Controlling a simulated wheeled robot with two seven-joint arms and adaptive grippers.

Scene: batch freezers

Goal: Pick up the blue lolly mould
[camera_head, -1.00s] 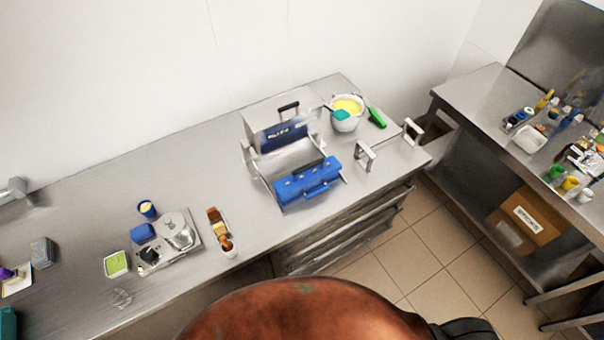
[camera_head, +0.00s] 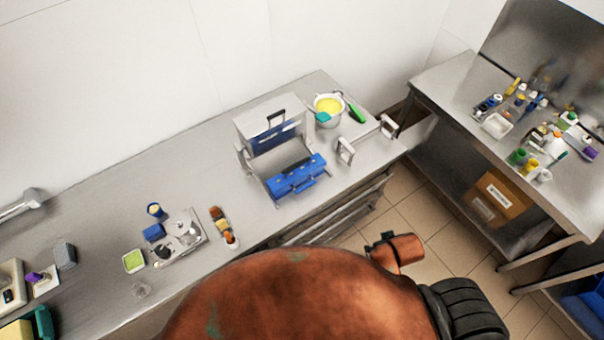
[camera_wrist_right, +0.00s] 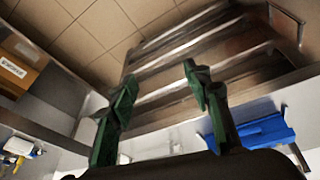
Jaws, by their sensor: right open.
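A blue box-like piece with a handle (camera_head: 296,177), which looks like the lolly mould, sits at the open front of a steel machine (camera_head: 270,106) on the counter. A blue part, likely the same piece, shows at the right in the right wrist view (camera_wrist_right: 262,132). My right gripper (camera_wrist_right: 160,76) is open and empty, its green fingers spread apart. My left gripper is not in view.
The long steel counter (camera_head: 100,215) holds a white pot with yellow content (camera_head: 328,107), a steel handled frame (camera_head: 346,152) and a small blue block (camera_head: 153,232). A second steel table (camera_head: 440,85) with bottles stands at the right. Tiled floor (camera_head: 445,235) lies between them.

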